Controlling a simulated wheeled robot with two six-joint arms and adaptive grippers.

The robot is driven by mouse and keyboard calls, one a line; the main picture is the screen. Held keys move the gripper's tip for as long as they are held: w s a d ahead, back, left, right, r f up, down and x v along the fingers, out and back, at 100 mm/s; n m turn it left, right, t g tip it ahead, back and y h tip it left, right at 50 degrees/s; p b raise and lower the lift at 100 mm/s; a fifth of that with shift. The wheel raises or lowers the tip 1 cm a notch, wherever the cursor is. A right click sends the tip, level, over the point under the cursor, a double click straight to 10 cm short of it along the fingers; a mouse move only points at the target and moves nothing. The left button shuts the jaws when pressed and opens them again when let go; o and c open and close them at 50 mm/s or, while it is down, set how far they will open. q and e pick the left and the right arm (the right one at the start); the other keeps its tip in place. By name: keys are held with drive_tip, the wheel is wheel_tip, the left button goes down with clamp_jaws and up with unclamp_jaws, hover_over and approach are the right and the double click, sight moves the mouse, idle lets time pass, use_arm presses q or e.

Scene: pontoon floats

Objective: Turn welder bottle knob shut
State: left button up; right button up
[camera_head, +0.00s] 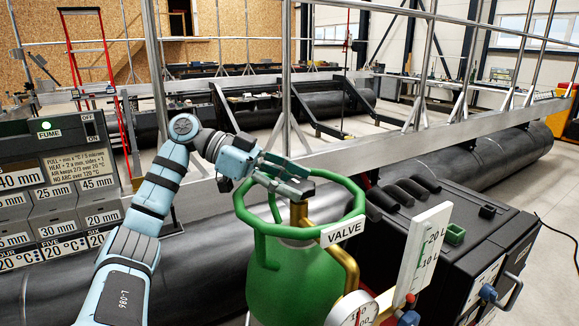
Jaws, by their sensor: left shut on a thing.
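A green welder bottle (293,278) stands upright in the front middle. A green ring guard (356,197) surrounds its top and carries a white VALVE label (343,230). A brass valve stem (299,213) rises inside the ring. My left gripper (290,183) reaches in from the left over the ring and is shut at the top of the brass stem, where the bottle knob sits. The fingers hide the knob, so its angle does not show. My right gripper is not in view.
A round gauge (354,312) and a white upright scale (425,250) stand at the bottle's right. A black machine (460,240) is further right. A grey panel (50,180) with labels stands at the left. Large dark pipes (500,160) and metal railings lie behind.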

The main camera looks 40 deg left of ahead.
use_arm(q)
drive_tip(key=shift+w+r+m+g+p, duration=0.1)
drive_tip(key=shift+r+m+g+p, duration=0.05)
drive_tip(key=shift+m+g+p, duration=0.25)
drive_tip(key=o, duration=1.1)
drive_tip(key=v, duration=0.7)
drive_tip(key=shift+a, duration=0.25)
